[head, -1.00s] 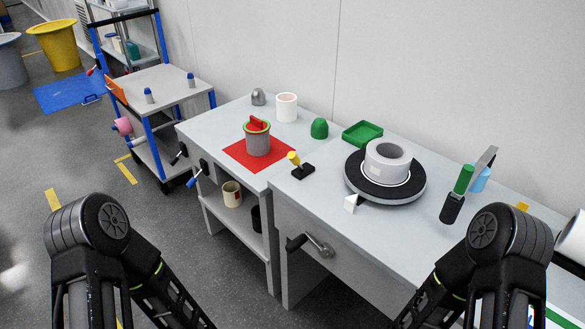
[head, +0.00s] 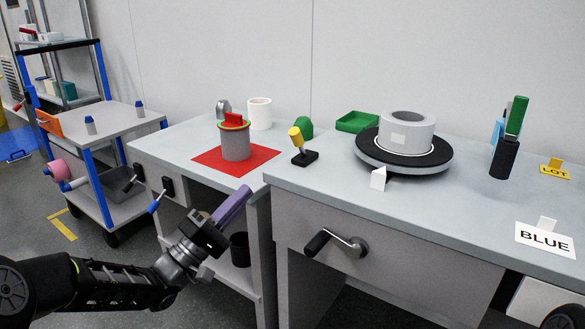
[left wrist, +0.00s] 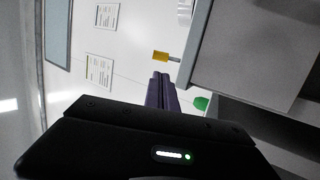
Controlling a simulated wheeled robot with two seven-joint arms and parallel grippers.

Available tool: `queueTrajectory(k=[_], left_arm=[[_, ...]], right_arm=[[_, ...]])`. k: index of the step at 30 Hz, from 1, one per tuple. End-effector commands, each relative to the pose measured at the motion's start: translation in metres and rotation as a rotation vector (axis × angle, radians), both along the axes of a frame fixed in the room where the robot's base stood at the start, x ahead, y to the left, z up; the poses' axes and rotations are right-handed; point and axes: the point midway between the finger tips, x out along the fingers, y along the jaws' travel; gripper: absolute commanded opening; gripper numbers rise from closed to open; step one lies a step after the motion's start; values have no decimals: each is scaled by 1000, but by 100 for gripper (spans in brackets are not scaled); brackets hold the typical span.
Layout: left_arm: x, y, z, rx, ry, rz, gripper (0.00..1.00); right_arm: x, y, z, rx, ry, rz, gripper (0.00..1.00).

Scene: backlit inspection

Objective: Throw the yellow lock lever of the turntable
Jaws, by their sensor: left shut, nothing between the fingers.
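The yellow lock lever (head: 297,138) stands on a small black base on the bench, tilted to the upper left. It also shows in the left wrist view as a yellow knob (left wrist: 161,56) on a grey stem, beyond the fingertips. The black turntable (head: 440,165) is to its right and carries a thick grey-white ring (head: 412,130). My left gripper (head: 245,191) has purple fingers, shut and empty. It is below and left of the lever in the head view, in front of the bench and apart from the lever. Its fingers also show in the left wrist view (left wrist: 161,78). My right gripper is out of view.
A drawer handle (head: 338,243) sticks out of the bench front. A red mat (head: 206,159) with a grey canister (head: 236,144) lies left of the lever. A small white wedge (head: 378,179) stands before the turntable. A green tray (head: 357,122) is behind.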

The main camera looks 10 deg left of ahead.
Motion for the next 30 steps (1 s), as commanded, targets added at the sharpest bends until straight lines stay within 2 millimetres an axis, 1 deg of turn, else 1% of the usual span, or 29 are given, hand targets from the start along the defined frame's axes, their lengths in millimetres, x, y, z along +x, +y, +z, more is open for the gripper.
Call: queueTrajectory(k=[11, 17, 20, 21, 23, 30], left_arm=[[2, -2, 2, 0, 2, 0, 0], [11, -9, 10, 0, 3, -2, 0], [19, -16, 16, 1, 2, -4, 0], [24, -18, 15, 1, 2, -2, 0], [32, -24, 20, 1, 0, -2, 0], [69, -49, 46, -1, -1, 0, 0]], right_arm=[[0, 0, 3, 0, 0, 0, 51], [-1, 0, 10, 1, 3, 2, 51], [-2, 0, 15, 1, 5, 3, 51], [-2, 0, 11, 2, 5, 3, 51], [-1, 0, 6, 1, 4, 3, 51], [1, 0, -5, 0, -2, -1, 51]])
